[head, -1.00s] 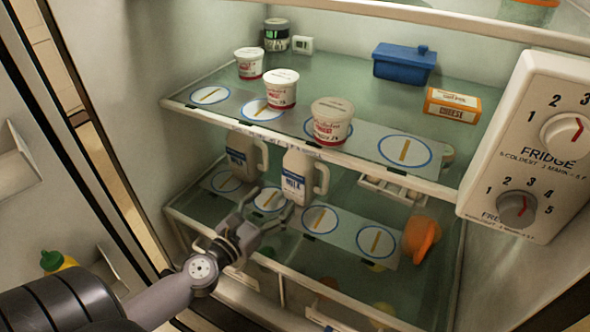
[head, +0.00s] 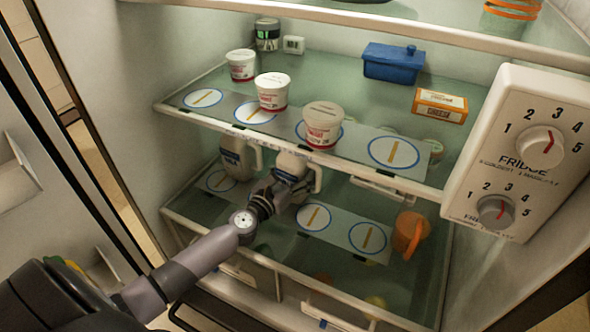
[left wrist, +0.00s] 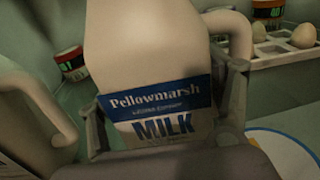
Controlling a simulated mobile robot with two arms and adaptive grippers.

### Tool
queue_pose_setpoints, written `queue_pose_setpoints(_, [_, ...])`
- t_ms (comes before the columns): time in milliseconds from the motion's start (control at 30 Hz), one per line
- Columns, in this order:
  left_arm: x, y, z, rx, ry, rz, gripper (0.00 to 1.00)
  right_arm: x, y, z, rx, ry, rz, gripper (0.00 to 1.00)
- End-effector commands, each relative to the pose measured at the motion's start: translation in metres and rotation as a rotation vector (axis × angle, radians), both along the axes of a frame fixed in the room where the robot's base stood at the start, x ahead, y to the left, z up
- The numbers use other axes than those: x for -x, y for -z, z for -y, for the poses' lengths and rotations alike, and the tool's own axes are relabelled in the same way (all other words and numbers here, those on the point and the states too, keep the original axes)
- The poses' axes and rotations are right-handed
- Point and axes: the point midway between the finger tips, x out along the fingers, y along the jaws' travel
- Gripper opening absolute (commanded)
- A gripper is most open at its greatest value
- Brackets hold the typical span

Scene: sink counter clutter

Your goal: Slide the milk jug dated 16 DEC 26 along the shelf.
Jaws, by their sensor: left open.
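Two white milk jugs with blue labels stand on the lower shelf (head: 330,259). The right jug (head: 290,166) fills the left wrist view (left wrist: 155,45), its label reading "Pellowmarsh MILK". The left jug (head: 236,160) shows in part at the left edge of the wrist view (left wrist: 22,105). No date is legible on either jug. My left gripper (head: 283,190) is open at the right jug, with one finger on each side of it in the wrist view (left wrist: 165,120). I cannot tell whether the fingers touch it. My right gripper is not in view.
A strip with blue ovals (head: 340,235) lies along the lower shelf. An orange jug (head: 408,230) stands at its right end. An egg tray (left wrist: 265,55) is behind. The upper shelf's front edge (head: 300,148), with tubs above, overhangs the jugs. A control box (head: 515,155) is at right.

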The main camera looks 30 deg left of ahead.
Motion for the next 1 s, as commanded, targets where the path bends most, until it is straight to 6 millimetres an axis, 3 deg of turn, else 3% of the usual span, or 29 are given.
queue_pose_setpoints(167, [0.0002, 0.0002, 0.0003, 0.001, 0.000, 0.000, 0.73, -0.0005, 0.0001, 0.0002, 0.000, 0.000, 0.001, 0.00])
queue_pose_setpoints(1000, [0.0006, 0.0003, 0.0002, 0.001, 0.000, 0.000, 0.18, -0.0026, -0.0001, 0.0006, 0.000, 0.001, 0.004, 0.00])
